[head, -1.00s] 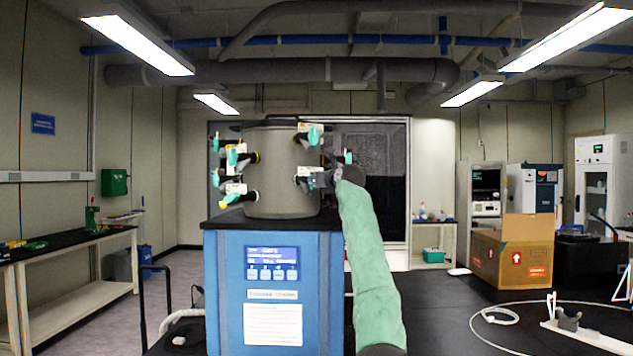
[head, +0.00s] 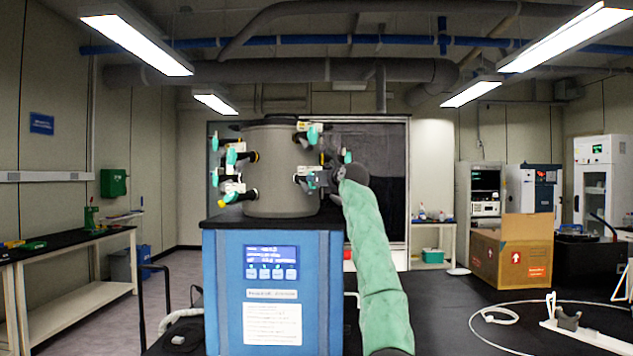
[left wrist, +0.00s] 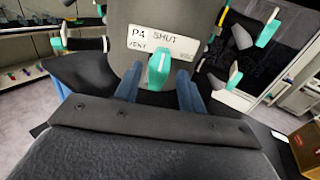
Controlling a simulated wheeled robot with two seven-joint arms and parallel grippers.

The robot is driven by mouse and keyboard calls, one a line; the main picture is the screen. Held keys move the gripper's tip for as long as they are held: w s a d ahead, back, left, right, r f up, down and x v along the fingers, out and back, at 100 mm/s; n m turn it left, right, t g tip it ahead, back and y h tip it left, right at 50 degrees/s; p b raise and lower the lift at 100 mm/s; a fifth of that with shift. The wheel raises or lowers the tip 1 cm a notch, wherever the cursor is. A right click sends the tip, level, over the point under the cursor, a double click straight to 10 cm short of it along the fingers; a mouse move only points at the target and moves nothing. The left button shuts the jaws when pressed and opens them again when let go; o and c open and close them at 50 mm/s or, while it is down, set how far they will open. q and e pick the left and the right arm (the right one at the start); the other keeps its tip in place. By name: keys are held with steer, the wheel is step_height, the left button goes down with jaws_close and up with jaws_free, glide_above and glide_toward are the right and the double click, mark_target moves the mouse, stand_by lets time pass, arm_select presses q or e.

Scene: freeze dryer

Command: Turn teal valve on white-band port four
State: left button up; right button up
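A grey drum (head: 281,170) with several teal-handled valves stands on a blue cabinet. In the left wrist view, a white label (left wrist: 163,43) reads "P4 SHUT VENT". The teal valve handle (left wrist: 159,68) is just below it, roughly upright in that picture. My left gripper (left wrist: 161,88) is open, with one blue-grey finger on each side of this handle and small gaps between. In the head view, my left gripper (head: 314,179) is at the drum's lower right port, and the handle is mostly hidden there. My right gripper is not in view.
Other valves stick out close by, such as the upper right one (head: 312,135) and the left ones (head: 231,157). The blue cabinet (head: 222,290) has a front display. A cardboard box (head: 512,252) and a white cable (head: 478,322) are on the dark bench to the right.

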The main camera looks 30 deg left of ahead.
arm_select(q)
steer(key=b+v, duration=0.1)
steer(key=v, duration=0.4)
steer(key=shift+s+d, duration=0.2)
steer(key=shift+d, duration=0.15)
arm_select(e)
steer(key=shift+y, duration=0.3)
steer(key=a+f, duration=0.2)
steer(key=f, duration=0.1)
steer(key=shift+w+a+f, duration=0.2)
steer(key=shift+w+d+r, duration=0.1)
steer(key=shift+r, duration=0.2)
arm_select(q)
steer(key=shift+r, duration=0.1)
